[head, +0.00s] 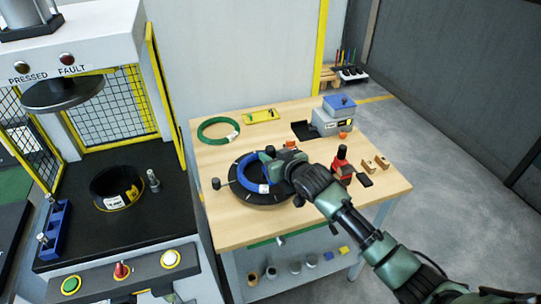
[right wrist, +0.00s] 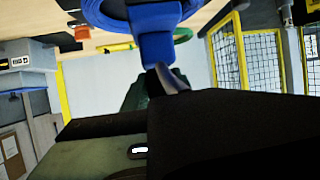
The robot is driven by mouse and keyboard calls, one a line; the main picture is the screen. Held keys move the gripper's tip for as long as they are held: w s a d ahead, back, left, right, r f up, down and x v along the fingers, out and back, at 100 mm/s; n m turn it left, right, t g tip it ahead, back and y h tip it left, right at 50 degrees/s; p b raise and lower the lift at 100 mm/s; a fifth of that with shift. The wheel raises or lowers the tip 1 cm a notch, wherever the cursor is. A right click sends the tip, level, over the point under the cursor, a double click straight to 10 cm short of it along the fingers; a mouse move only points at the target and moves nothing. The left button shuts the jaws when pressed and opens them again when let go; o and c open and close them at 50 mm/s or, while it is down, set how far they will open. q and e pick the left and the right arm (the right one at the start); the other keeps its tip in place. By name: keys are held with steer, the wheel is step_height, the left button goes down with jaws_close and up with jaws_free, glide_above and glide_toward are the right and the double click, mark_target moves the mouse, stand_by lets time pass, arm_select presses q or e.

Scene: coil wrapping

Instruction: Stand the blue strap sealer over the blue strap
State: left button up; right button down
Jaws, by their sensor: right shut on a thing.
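A blue coil (head: 246,178) with a white label lies on a round black plate (head: 265,200) on the wooden table. My right gripper (head: 273,157) is over the coil's far right side. It is shut on a blue piece, which appears to be the blue strap sealer (right wrist: 155,48) in the right wrist view. The piece is close to the coil's ring (right wrist: 98,12); I cannot tell whether they touch. The blue strap cannot be told apart from the coil. My left gripper is out of view.
A red tool (head: 341,162) and wooden blocks (head: 381,161) stand to the right. A green coil (head: 218,130), a yellow piece (head: 261,115) and a grey-and-blue device (head: 334,119) are at the back. A press (head: 110,225) stands left. The table's front left is clear.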

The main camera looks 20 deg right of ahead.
steer(key=shift+f, duration=0.45)
steer(key=c, duration=1.1)
jaws_free()
steer(key=shift+f, duration=0.1)
steer(key=shift+c, duration=0.2)
steer(key=shift+r, duration=0.5)
steer(key=shift+s+r, duration=0.2)
steer(key=b+v, duration=0.2)
steer(key=v, duration=0.9)
steer(key=shift+s+r, duration=0.2)
steer(key=shift+s, duration=0.05)
steer(key=shift+d, duration=0.1)
